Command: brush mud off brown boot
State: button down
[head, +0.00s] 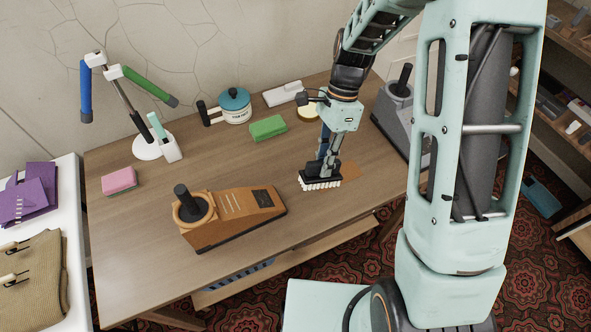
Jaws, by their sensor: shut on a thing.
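The brown boot (225,218) lies on the wooden table, its opening with a dark post at the left and its toe pointing right. A dark patch (263,198) shows on top near the toe. My gripper (327,163) is shut on a dark brush (321,178) with white bristles. The brush is to the right of the boot's toe, apart from it in the picture. It is low over the table or touching it; I cannot tell which. The fingertips are partly hidden by the gripper's own links.
A grey boot-like object (396,115) stands at the table's right, partly behind my arm. A green sponge (268,127), a pink sponge (119,180), a teal-lidded pot (235,106) and a stand with coloured arms (147,149) sit around. A brown patch (366,192) is right of the brush.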

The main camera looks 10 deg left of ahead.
jog(key=s+a+f+m+y+b, duration=0.1)
jog(key=a+m, duration=0.1)
jog(key=a, duration=0.1)
jog(key=s+a+f+m+y+b, duration=0.1)
jog(key=s+a+f+m+b, duration=0.1)
jog(key=a+m, duration=0.1)
jog(key=s+a+f+m+y+b, duration=0.2)
jog(key=a, duration=0.1)
jog(key=shift+s+a, duration=0.15)
jog(key=shift+a, duration=0.05)
jog(key=shift+r, duration=0.1)
jog(key=c, duration=2.4)
grip_release()
grip_shut()
jog(key=shift+b+x, duration=0.45)
jog(key=shift+x, duration=0.55)
